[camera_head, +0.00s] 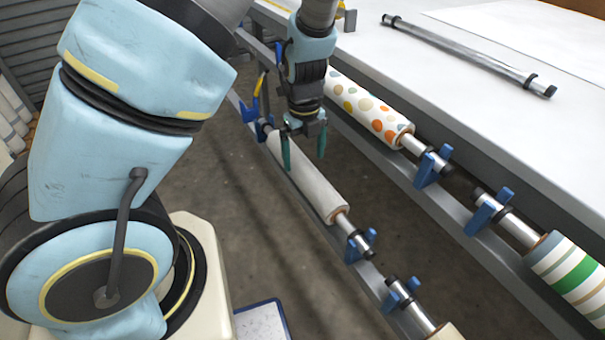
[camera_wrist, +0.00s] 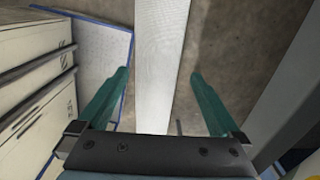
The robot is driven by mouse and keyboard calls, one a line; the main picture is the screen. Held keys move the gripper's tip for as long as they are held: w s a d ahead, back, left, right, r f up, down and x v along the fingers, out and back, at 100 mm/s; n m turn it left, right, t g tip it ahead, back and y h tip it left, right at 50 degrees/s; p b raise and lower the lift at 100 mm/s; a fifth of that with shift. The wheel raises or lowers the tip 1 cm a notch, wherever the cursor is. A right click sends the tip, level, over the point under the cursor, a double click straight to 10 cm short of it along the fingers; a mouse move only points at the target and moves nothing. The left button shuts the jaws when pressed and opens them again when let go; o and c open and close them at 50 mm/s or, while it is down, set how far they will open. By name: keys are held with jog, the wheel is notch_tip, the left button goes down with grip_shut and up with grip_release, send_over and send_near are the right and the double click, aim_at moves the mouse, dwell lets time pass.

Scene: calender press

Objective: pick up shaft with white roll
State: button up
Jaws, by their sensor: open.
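The white roll (camera_head: 318,192) sits on its metal shaft in the lower rack, its shaft end (camera_head: 353,236) resting in a blue bracket (camera_head: 361,246). The far shaft end lies near another blue bracket (camera_head: 262,130). My gripper (camera_head: 303,158) is open and points down over the far part of the roll, with nothing held. In the wrist view the white roll (camera_wrist: 162,50) runs lengthwise between the two green fingers, with visible gaps on both sides. Whether the fingertips reach down beside the roll is hard to tell.
A dotted roll (camera_head: 370,110) and a green-striped roll (camera_head: 572,272) hang on the upper rail beside the white table (camera_head: 470,105). A bare shaft (camera_head: 465,53) lies on the table. Another roll (camera_head: 446,332) is partly cut off. A blue-edged panel (camera_head: 262,322) lies below.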

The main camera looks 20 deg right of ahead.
aim_at(303, 164)
jog(key=f, duration=0.2)
jog(key=f+b, duration=0.1)
jog(key=f, duration=0.1)
jog(key=shift+s+a, duration=0.2)
jog(key=shift+a, duration=0.05)
jog(key=shift+d+f, duration=0.1)
jog(key=shift+f, duration=0.35)
jog(key=shift+c, duration=0.2)
grip_shut()
